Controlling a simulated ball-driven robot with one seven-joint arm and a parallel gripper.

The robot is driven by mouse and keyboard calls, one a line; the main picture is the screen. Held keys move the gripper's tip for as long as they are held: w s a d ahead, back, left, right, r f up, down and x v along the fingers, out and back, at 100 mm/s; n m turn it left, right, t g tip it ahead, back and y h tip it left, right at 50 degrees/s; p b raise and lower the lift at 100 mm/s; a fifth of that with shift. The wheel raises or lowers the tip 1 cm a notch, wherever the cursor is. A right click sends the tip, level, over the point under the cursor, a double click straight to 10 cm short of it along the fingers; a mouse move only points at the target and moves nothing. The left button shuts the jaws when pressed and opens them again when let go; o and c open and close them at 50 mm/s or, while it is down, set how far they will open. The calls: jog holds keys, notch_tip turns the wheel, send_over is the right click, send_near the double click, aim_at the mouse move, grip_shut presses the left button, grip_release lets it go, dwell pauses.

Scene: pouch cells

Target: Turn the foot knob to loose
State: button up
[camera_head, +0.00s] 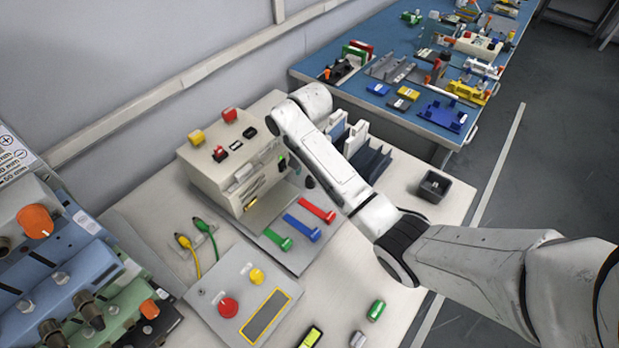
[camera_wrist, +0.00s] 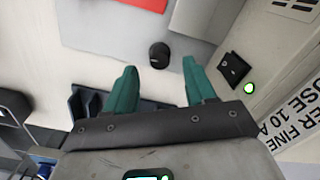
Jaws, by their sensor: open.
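A small black round knob (camera_wrist: 159,55), which looks like the foot knob, stands on a pale grey surface in the upper middle of the wrist view. It also seems to show in the head view (camera_head: 310,182), beside my arm. The direction its mark points is too small to read. My gripper (camera_wrist: 160,78) has two green fingers, spread apart with nothing between them. The knob shows just beyond the fingertips, roughly centred in the gap and apart from them. In the head view my arm hides most of the gripper.
A beige instrument box (camera_head: 222,165) with red and yellow knobs stands close by. Red, blue and green levers (camera_head: 300,228) lie in front of it. A dark slotted rack (camera_head: 370,163) and a black open box (camera_head: 433,186) are to the right. A lit green lamp (camera_wrist: 249,88) is near the gripper.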

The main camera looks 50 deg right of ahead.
aim_at(310, 179)
jog(key=shift+f, duration=1.95)
jog(key=shift+c, duration=0.2)
grip_shut()
